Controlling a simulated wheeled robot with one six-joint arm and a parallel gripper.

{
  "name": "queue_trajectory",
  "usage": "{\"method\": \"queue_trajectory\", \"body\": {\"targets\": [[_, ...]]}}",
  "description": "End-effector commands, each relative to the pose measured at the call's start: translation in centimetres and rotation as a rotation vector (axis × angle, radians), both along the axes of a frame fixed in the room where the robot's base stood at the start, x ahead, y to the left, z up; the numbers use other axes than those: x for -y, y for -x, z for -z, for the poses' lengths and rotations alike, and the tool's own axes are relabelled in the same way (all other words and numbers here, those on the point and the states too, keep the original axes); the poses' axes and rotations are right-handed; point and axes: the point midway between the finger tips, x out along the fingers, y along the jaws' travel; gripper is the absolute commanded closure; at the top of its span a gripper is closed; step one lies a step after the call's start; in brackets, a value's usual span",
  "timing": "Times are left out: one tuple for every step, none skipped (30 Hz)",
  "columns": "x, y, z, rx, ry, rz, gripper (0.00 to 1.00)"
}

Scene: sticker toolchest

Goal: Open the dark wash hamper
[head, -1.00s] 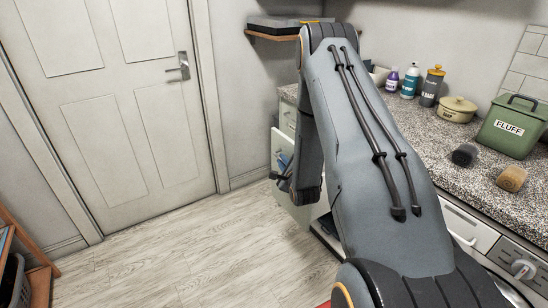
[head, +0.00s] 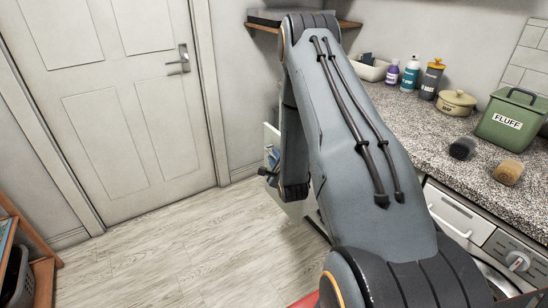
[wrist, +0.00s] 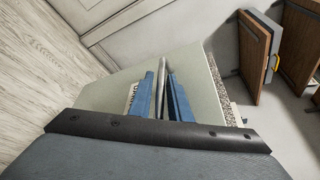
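The hamper is a pull-out unit under the counter with a pale front panel (wrist: 104,98), seen close up in the wrist view. It stands out from the counter. A grey upright bar handle (wrist: 163,76) is on it. A label (wrist: 131,97) with dark letters is partly hidden behind a finger and I cannot read it whole. My gripper (wrist: 163,88) has its two blue fingers on either side of the handle and appears closed on it. In the head view my arm hides most of the hamper; the gripper (head: 270,172) shows at the panel's left edge.
A speckled counter (head: 420,125) on the right carries bottles, a cream pot (head: 455,103) and a green FLUFF bin (head: 507,122). A washing machine (head: 470,220) is below it. A closed door (head: 125,100) is at the left. The wooden floor (head: 170,255) between is clear.

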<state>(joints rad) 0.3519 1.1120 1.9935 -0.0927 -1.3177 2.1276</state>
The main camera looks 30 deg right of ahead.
Motion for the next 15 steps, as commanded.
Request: {"method": "queue_trajectory", "body": {"targets": [[0.0,0.0,0.0,0.001,0.0,-0.001,0.83],[0.0,0.0,0.0,0.001,0.0,0.0,0.83],[0.0,0.0,-0.1,0.001,0.0,0.0,0.83],[-0.1,0.1,-0.1,0.001,0.0,0.0,0.83],[-0.1,0.2,-0.1,0.001,0.0,0.0,0.83],[-0.2,0.5,-0.1,0.001,0.0,-0.001,0.83],[-0.2,0.8,-0.2,0.001,0.0,-0.001,0.83],[-0.3,1.1,-0.2,-0.001,0.0,-0.001,0.83],[-0.5,1.7,-0.3,0.0,0.0,0.0,0.83],[-0.6,2.1,-0.5,0.0,0.0,0.0,0.83],[-0.7,2.6,-0.6,0.0,0.0,0.0,0.83],[-0.9,3.3,-0.7,-0.001,0.0,0.0,0.83],[-1.0,3.8,-0.8,0.0,0.0,0.0,0.83],[-1.2,4.3,-0.9,-0.001,0.0,0.0,0.83],[-1.3,4.8,-1.1,-0.001,0.0,0.001,0.83]]}}
